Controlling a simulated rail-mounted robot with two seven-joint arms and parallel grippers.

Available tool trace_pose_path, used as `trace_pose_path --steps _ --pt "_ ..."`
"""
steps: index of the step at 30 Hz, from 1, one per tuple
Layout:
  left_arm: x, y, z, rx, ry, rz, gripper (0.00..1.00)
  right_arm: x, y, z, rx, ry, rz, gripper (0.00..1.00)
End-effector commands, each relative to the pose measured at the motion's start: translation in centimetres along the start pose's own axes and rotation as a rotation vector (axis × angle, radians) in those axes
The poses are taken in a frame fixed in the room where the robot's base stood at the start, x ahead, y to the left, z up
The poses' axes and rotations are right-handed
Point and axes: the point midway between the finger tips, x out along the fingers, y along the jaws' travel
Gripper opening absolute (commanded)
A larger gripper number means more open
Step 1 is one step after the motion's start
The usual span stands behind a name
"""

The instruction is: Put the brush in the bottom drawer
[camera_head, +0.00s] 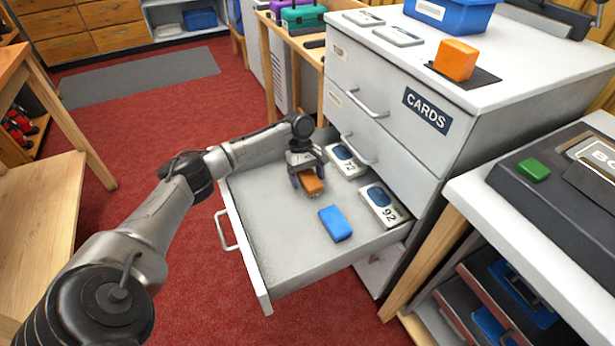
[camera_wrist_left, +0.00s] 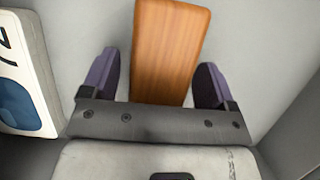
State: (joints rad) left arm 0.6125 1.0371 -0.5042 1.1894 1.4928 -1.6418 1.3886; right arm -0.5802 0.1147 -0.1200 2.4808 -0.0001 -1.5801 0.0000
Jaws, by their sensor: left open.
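The brush (camera_head: 313,184), with a wood-grained back, is inside the open drawer (camera_head: 270,225), towards its far end. This drawer is pulled out below two shut drawers of the grey cabinet. My left gripper (camera_head: 308,178) is over the brush, its purple fingers open on either side of it. In the left wrist view the wooden brush back (camera_wrist_left: 170,50) shows between the spread fingers, with a gap on both sides. Whether its underside touches the drawer floor is hard to tell. My right gripper is not in view.
The drawer also holds a blue block (camera_head: 335,223) and two white-and-blue numbered pieces (camera_head: 382,204) (camera_head: 345,160) along the cabinet side. An orange block (camera_head: 456,59) and a blue bin (camera_head: 450,14) stand on the cabinet top. The drawer's near left floor is clear.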

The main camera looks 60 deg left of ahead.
Motion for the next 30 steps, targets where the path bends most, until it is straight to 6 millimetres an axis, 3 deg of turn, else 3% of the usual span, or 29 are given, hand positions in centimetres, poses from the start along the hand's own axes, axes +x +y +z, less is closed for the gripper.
trace_pose_path --steps 7,21,30 --pt "-0.1 0.0 0.0 0.001 0.001 0.001 0.81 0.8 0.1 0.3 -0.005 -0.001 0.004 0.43" --pt "-9.2 0.1 0.3 -0.001 0.000 0.002 0.81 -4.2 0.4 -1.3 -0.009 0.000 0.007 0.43" --pt "-12.0 0.0 0.2 0.000 0.000 0.000 0.81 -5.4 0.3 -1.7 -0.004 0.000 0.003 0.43"
